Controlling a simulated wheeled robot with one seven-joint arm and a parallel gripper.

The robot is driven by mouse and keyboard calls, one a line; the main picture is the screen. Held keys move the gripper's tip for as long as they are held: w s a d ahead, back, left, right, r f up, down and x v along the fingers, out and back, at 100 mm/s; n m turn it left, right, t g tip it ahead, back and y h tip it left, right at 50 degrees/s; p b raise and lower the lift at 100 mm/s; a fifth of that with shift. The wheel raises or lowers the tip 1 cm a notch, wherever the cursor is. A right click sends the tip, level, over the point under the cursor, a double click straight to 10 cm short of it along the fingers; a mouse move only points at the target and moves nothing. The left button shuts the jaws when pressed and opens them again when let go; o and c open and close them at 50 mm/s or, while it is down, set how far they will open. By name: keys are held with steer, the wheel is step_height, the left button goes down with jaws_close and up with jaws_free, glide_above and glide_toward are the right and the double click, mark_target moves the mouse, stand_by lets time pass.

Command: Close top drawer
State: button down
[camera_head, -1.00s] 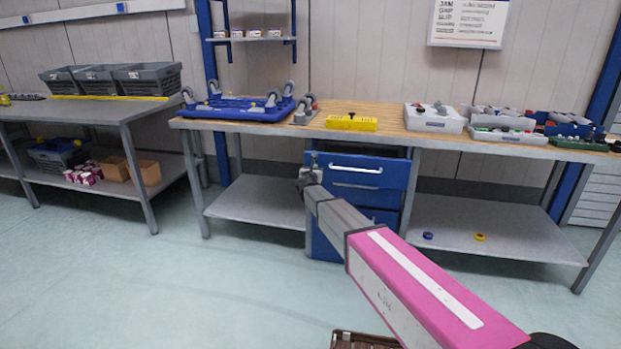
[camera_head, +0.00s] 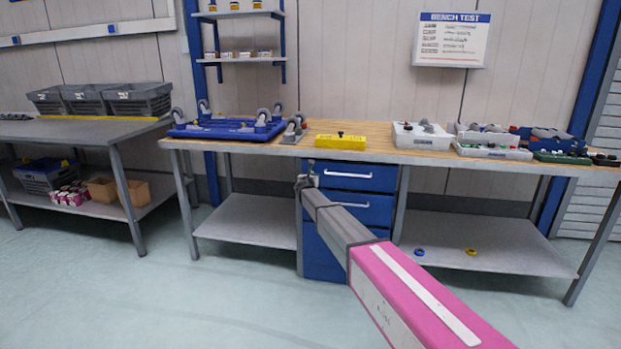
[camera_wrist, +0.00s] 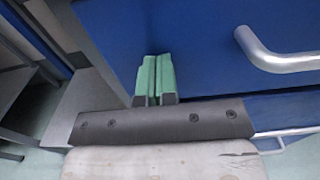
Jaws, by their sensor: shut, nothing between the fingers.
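The blue top drawer (camera_head: 376,184) sits under the wooden workbench, its front looking flush with the drawers below. It has a silver bar handle (camera_head: 347,175). My gripper (camera_head: 308,170) is at the left edge of the drawer front. In the wrist view its green fingertips (camera_wrist: 155,72) are shut together with nothing between them. They point at the blue drawer front (camera_wrist: 205,50), left of the handle (camera_wrist: 285,60). I cannot tell whether the tips touch it. My arm hides part of the lower drawers.
The workbench (camera_head: 270,149) carries a blue wheeled frame (camera_head: 228,131), a yellow box (camera_head: 341,141) and several trays at right. A grey table (camera_head: 80,131) with bins stands at left. Open shelves flank the drawers. The floor in front is clear.

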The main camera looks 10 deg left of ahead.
steer(key=shift+w+r, duration=0.15)
steer(key=shift+w, duration=0.35)
steer(key=s, duration=1.5)
steer(key=s+d+f+m+g+h, duration=0.25)
steer(key=s+d+m, duration=0.3)
steer(key=d, duration=0.45)
steer(key=s+d+f+m+g+h, duration=0.25)
steer(key=s+d+f+m, duration=0.35)
steer(key=d, duration=0.5)
steer(key=s+d+f+m+g+h, duration=0.1)
steer(key=s+d+m+g, duration=0.3)
steer(key=d+m, duration=0.5)
steer(key=s+d+f+m+g+y, duration=0.2)
steer(key=s+m, duration=0.3)
steer(key=s, duration=0.4)
steer(key=s+d+f+m+g+y, duration=0.2)
steer(key=s+d+m+g, duration=0.2)
steer(key=s, duration=0.5)
steer(key=s+d+f+m+g+y, duration=0.2)
steer(key=s+d+m, duration=0.3)
steer(key=s, duration=0.5)
steer(key=shift+d+f+m+g+y, duration=0.25)
steer(key=shift+f+m+g+y, duration=0.05)
steer(key=shift+m+g, duration=0.25)
steer(key=shift+s, duration=0.1)
